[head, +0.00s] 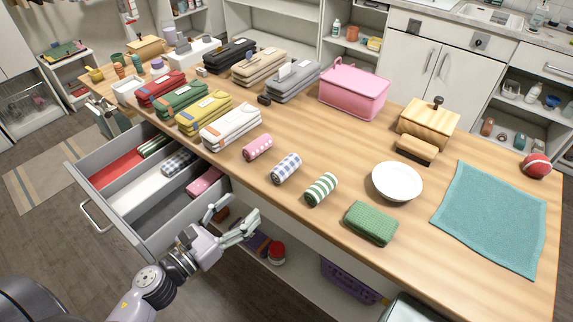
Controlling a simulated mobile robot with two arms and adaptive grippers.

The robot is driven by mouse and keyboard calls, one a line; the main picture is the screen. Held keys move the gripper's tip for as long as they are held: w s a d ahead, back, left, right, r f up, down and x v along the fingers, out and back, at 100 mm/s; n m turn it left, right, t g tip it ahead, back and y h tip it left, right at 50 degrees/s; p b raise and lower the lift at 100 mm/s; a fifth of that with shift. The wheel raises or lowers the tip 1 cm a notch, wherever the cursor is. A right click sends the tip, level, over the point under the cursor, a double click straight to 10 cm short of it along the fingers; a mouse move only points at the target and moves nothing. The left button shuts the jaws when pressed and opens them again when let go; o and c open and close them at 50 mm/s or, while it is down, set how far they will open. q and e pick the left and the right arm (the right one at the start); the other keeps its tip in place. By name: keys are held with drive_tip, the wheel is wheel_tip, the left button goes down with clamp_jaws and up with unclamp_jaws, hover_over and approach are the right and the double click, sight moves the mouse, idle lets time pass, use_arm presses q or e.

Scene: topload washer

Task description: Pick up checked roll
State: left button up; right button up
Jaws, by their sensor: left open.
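A blue-and-white checked roll (286,168) lies on the wooden table near its front edge. A pink dotted roll (257,147) lies to its left and a green-and-white striped roll (321,189) to its right. A second dark checked roll (178,162) lies in the open drawer (120,222). My left gripper (236,215) is open and empty, in front of the table edge and beside the drawer's right end, apart from the rolls. My right gripper is not in view.
Several folded cloth bundles (231,127) lie behind the rolls. A white bowl (397,182), green folded cloth (371,223), teal mat (490,220) and pink basket (354,92) occupy the table's right half. Open shelves below hold a purple basket (349,281).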

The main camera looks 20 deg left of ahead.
sight(276, 174)
use_arm(q)
drive_tip(key=shift+m, duration=0.4)
drive_tip(key=p+x, duration=0.1)
drive_tip(key=x, duration=0.3)
drive_tip(key=r+p+x, duration=0.1)
drive_tip(key=p+x, duration=0.1)
drive_tip(key=x, duration=0.1)
drive_tip(key=p+x, duration=0.1)
drive_tip(key=x, duration=0.3)
drive_tip(key=shift+w+d+r+p, duration=0.2)
drive_tip(key=shift+d+r+p, duration=0.05)
drive_tip(key=shift+d+p, duration=0.1)
drive_tip(key=p+x, duration=0.2)
drive_tip(key=x, duration=0.3)
drive_tip(key=shift+r, duration=0.1)
drive_tip(key=shift+w+d, duration=0.2)
drive_tip(key=shift+w, duration=0.2)
drive_tip(key=shift+s, duration=0.1)
drive_tip(key=shift+c, duration=0.6)
drive_tip(key=c, duration=0.9)
drive_tip(key=shift+o, duration=0.2)
